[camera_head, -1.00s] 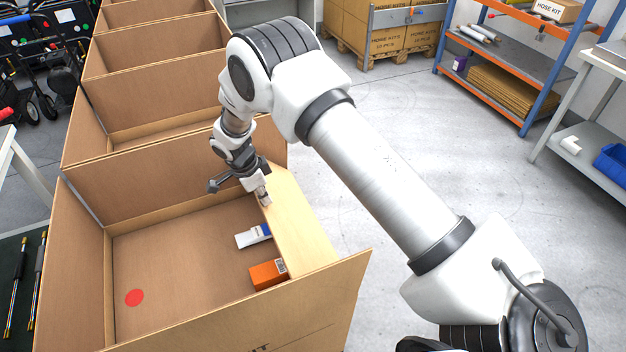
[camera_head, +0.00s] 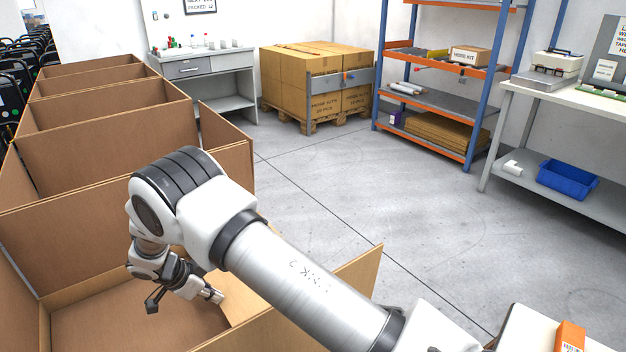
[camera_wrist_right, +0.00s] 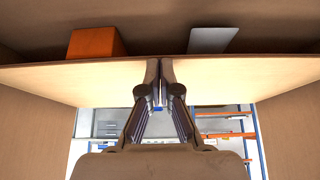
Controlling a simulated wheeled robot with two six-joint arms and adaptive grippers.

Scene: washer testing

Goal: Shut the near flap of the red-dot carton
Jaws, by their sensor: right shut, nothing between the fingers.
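The open cardboard carton (camera_head: 95,320) nearest me fills the lower left of the head view; its red dot is out of view now. A pale flap (camera_head: 240,300) shows inside its right side, partly hidden by my right arm. In the right wrist view the flap (camera_wrist_right: 85,82) is a wide panel across the picture. My right gripper (camera_head: 217,296) is shut and empty, its fingertips at the flap. In the wrist view the closed fingertips (camera_wrist_right: 160,100) overlap the panel; contact is hard to tell. My left gripper is not in view.
More open cartons (camera_head: 105,110) stand in a row behind. A white table (camera_head: 525,335) is at lower right. The grey floor (camera_head: 340,190) to the right is clear.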

